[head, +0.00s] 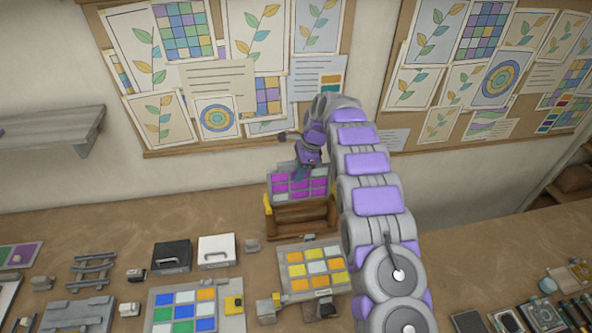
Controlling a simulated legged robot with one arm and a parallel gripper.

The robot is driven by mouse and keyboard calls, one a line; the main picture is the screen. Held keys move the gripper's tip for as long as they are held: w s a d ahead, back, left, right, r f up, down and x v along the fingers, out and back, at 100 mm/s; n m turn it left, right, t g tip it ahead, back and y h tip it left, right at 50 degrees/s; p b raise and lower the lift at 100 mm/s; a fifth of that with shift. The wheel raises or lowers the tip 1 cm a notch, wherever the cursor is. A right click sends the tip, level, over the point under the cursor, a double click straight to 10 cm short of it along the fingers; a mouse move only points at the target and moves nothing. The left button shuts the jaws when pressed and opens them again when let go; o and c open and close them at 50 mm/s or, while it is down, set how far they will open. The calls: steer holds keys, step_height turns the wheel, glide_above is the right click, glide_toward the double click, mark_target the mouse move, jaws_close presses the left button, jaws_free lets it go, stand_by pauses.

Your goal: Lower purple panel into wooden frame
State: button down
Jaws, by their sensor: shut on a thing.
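The fingertips are small and partly merge with the panel. The panel's lower edge is just above or behind the frame's front rail; I cannot tell whether it sits in a slot.
A yellow-orange panel (314,268) lies in front of the frame. A blue-green panel (182,308), a white case (217,250) and a black case (171,257) are to the left. My arm covers the area right of the frame. Pinboards (240,60) hang behind.

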steer(key=shift+w+d+f, duration=0.1)
steer(key=shift+d+f, duration=0.25)
steer(key=shift+d, duration=0.05)
stand_by(0.8)
steer(key=shift+a+p, duration=0.25)
steer(key=shift+p, duration=0.15)
steer(key=shift+f, duration=0.15)
stand_by(0.5)
steer(key=shift+s+d+f, duration=0.1)
steer(key=shift+s+d, duration=0.1)
steer(key=shift+d, duration=0.1)
steer(key=shift+a+y, duration=0.1)
steer(key=shift+y, duration=0.2)
stand_by(0.4)
steer(key=shift+d+f, duration=0.25)
steer(key=shift+d, duration=0.05)
stand_by(0.8)
